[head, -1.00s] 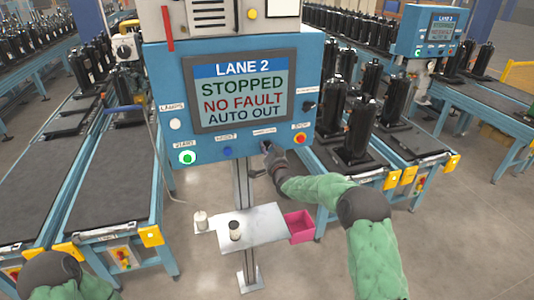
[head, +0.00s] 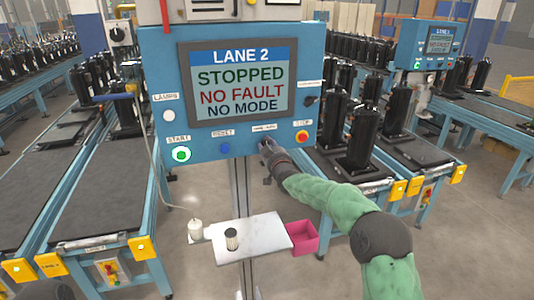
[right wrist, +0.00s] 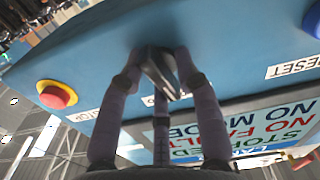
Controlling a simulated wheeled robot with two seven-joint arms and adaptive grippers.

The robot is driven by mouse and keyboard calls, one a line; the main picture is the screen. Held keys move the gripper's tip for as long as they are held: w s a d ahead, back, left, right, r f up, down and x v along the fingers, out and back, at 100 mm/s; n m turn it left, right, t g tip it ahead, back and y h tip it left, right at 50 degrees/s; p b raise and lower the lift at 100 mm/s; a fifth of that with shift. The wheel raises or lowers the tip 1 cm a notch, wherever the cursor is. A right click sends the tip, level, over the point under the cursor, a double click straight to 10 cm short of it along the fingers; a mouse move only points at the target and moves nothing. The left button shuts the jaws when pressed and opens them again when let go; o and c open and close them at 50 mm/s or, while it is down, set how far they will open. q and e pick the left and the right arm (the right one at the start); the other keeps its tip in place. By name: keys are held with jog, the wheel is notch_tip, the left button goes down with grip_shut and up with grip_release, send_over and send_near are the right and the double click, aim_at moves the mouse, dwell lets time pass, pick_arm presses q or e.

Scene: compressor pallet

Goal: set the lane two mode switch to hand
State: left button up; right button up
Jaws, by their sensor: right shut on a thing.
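The lane two panel (head: 160,60) is a blue box with a screen (head: 238,85) that reads "STOPPED, NO FAULT, NO MODE". My right gripper (head: 266,146) is at the lower front of the panel, between the blue reset button and the red stop button. In the right wrist view its fingers (right wrist: 158,75) are shut on the dark knob of the mode switch (right wrist: 158,68). My left gripper is not in view; only a bit of my left arm shows at the lower left edge.
A green start button (head: 181,155), blue reset button (head: 225,149) and red stop button (head: 302,137) sit on the panel near the switch. Below are a white shelf (head: 262,238) with small containers and a pink bin (head: 303,238). Conveyors with black compressors flank the panel.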

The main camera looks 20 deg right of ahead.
jog(key=n+b, duration=0.1)
jog(key=n, duration=0.3)
jog(key=shift+d, duration=0.15)
jog(key=shift+r+n, duration=0.25)
jog(key=shift+n, duration=0.95)
jog(key=shift+r, duration=0.15)
jog(key=o, duration=0.9)
jog(key=shift+d, duration=0.1)
jog(key=shift+f, duration=0.2)
jog(key=s, duration=1.2)
